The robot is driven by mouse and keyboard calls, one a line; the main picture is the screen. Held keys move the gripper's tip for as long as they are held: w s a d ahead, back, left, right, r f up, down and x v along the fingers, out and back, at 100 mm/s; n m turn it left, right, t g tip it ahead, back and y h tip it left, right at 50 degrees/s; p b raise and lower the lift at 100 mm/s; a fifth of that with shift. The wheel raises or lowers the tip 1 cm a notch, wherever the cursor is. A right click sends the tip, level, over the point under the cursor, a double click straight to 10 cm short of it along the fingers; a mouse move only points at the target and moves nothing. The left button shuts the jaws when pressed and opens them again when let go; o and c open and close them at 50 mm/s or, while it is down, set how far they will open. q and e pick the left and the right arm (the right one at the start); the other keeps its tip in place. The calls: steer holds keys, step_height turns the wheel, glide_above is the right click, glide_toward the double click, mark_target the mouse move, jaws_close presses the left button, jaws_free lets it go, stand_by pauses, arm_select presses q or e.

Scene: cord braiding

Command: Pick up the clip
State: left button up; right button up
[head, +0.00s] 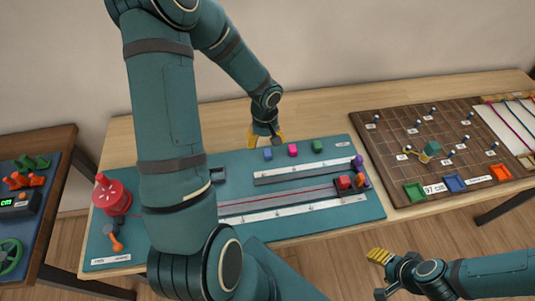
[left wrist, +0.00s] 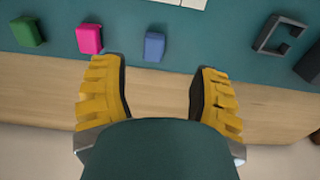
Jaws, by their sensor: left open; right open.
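Three small block-like clips stand in a row near the back edge of the teal mat (head: 225,160): blue (head: 268,154), pink (head: 293,150) and green (head: 318,146). I cannot tell which one is meant. In the left wrist view, the blue clip (left wrist: 155,46) lies ahead of the gap between my fingers, with the pink clip (left wrist: 89,39) and green clip (left wrist: 27,32) to the left. My left gripper (head: 265,137) is open and empty at the mat's back edge, apart from the clips. My right gripper (head: 379,256) is open and empty in front of the table.
A red spool (head: 112,197) stands at the mat's left. Ruler strips (head: 300,171) and a red cord (head: 270,198) lie in front of the clips. A dark bracket (left wrist: 281,36) is right of the blue clip. A brown pegboard (head: 385,130) lies to the right.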

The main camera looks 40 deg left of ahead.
mark_target(268, 153)
arm_select(q)
steer(key=f, duration=0.4)
steer(key=f+b, duration=0.1)
steer(key=f, duration=0.2)
steer(key=shift+w+d+f, duration=0.1)
steer(key=shift+w+d, duration=0.05)
steer(key=shift+w, duration=0.25)
steer(key=c, duration=0.9)
